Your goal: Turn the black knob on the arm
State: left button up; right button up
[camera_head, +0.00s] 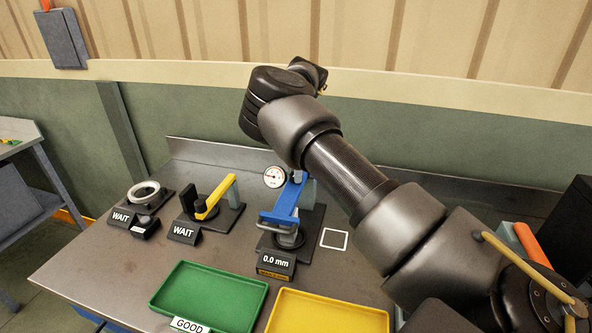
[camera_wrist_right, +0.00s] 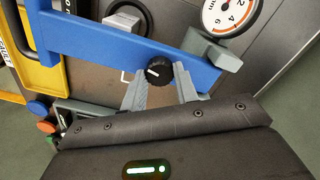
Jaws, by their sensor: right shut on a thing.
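The black knob (camera_wrist_right: 159,71) sits on the blue arm (camera_wrist_right: 95,42) of a gauge stand and shows a short white mark. My right gripper (camera_wrist_right: 161,76) is shut on the knob, one grey finger on each side in the wrist view. In the head view the blue arm (camera_head: 284,203) stands on the bench with the round dial (camera_head: 274,177) beside it; my right arm reaches over from the right and the knob cannot be made out. The dial also shows in the wrist view (camera_wrist_right: 228,14). My left gripper is out of view.
A "0.0 mm" display (camera_head: 276,264) stands before the gauge stand. Two stations with "WAIT" signs are to its left, one with a yellow lever (camera_head: 216,197). A green tray (camera_head: 210,294) and a yellow tray (camera_head: 328,314) lie in front. A white square outline (camera_head: 334,239) marks the bench (camera_head: 110,265).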

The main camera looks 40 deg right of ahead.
dwell(0.4)
jog(key=o, duration=1)
jog(key=shift+w+a, duration=0.1)
notch_tip(320, 180, up, 11)
jog(key=shift+f+b, duration=0.1)
jog(key=shift+b, duration=0.25)
